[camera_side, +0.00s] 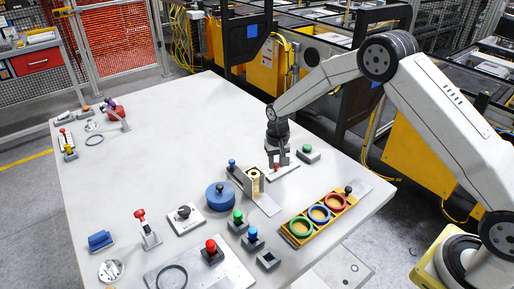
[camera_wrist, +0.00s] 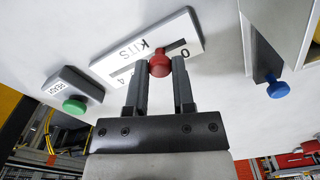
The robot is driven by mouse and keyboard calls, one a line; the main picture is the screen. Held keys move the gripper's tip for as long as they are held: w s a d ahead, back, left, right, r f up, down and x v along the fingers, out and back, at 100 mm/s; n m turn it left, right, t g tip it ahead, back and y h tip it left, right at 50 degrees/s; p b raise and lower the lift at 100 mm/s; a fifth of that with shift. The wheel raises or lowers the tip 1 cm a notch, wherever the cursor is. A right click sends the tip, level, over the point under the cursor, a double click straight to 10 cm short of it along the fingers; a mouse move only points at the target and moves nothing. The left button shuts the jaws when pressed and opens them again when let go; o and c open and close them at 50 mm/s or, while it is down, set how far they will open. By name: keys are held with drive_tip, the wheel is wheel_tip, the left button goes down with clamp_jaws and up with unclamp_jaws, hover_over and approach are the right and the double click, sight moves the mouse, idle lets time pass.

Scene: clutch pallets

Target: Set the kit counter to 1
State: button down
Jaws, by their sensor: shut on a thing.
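The kit counter is a white plate (camera_wrist: 130,58) marked KITS, seen upside down in the wrist view, with a dark slot between a 0 at the right end and a 4 at the left. Its red knob (camera_wrist: 159,66) stands between the two ends, nearer the 0; the exact mark under it is hidden. My gripper (camera_wrist: 160,72) is shut on the red knob, one finger on each side. In the side view the counter plate (camera_side: 287,172) lies flat on the table, with my gripper (camera_side: 277,163) pointing down over it.
On the other side is a grey fixture with a blue knob (camera_wrist: 278,89). A yellow tray (camera_side: 287,236) with coloured rings lies nearer the camera. The far table middle is clear.

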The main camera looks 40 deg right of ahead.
sight(278, 166)
drive_tip(key=shift+c, duration=2.2)
unclamp_jaws()
drive_tip(key=shift+r, duration=0.1)
drive_tip(key=shift+r, duration=3.85)
drive_tip(key=shift+s+r, duration=0.3)
drive_tip(key=shift+s, duration=0.15)
drive_tip(key=s+r+n+t, duration=0.1)
drive_tip(key=s+r+n, duration=0.1)
drive_tip(key=s, duration=1)
drive_tip(key=s+r+n+t, duration=0.1)
drive_tip(key=s+n, duration=0.1)
drive_tip(key=s, duration=1)
drive_tip(key=shift+s+a+r+n+t, duration=0.15)
drive_tip(key=shift+s+r+n+t, duration=0.15)
drive_tip(key=shift+r, duration=0.1)
